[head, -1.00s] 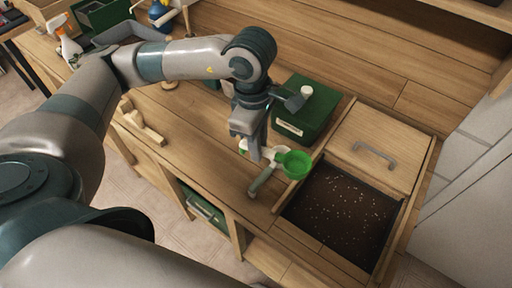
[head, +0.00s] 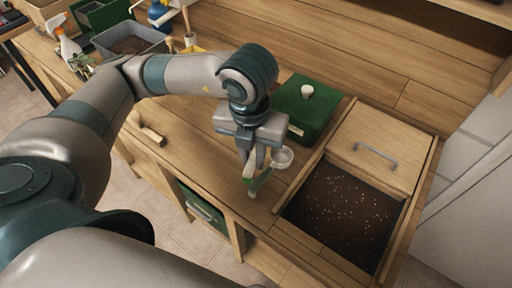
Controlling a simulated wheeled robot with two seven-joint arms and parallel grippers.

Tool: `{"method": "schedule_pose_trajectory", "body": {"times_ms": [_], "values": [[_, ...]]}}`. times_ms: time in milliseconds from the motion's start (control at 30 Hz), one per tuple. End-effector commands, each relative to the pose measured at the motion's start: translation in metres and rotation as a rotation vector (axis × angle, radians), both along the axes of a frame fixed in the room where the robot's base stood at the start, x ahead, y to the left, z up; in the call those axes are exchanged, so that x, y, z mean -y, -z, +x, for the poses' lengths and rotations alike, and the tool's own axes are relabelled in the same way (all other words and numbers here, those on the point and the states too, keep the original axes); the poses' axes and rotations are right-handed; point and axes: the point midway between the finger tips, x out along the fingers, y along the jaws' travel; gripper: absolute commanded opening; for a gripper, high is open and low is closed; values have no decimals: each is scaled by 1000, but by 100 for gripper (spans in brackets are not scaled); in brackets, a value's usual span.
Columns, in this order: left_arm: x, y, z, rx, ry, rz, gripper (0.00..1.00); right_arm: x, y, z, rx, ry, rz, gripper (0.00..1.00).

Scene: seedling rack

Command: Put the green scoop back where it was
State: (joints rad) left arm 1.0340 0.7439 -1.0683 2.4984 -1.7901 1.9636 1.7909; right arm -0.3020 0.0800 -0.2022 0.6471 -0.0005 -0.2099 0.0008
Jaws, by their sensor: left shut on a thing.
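My left gripper (head: 257,160) points down over the bench, left of the soil bin, and is shut on the green scoop (head: 262,181). Only a narrow green part of the scoop shows, below and between the fingers; its round bowl is not clearly visible. A small white round cup (head: 283,158) is just right of the gripper on the bench. A pale bar-like piece lies under the gripper, partly hidden. I cannot tell whether the scoop touches the bench. My right gripper is not in view.
The sunken soil bin (head: 345,215) has a wooden lid (head: 380,150) behind it. A green box (head: 304,106) with a white knob stands behind the gripper. A wooden tool (head: 147,134), grey tray (head: 130,42) and spray bottle (head: 68,45) are at left. Bench front left of the gripper is mostly clear.

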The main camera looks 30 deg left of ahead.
Motion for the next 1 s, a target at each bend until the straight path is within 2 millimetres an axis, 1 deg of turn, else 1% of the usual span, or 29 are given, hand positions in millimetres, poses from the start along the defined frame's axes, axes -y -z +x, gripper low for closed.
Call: {"method": "schedule_pose_trajectory", "body": {"times_ms": [100, 200, 300, 400, 833, 1000], "values": [[1, 1, -3, -1, -172, -2, 0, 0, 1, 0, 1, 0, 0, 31], [0, 1, -5, -1, -295, 0, 0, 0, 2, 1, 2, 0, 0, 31], [0, 1, -7, -1, -382, 0, 0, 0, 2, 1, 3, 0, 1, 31], [0, 1, -7, -1, -433, -1, 0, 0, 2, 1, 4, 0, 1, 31], [0, 2, -7, 0, -457, -1, 0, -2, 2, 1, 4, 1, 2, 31], [-4, 8, 3, -3, -461, -1, 0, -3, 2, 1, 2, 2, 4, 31]]}}
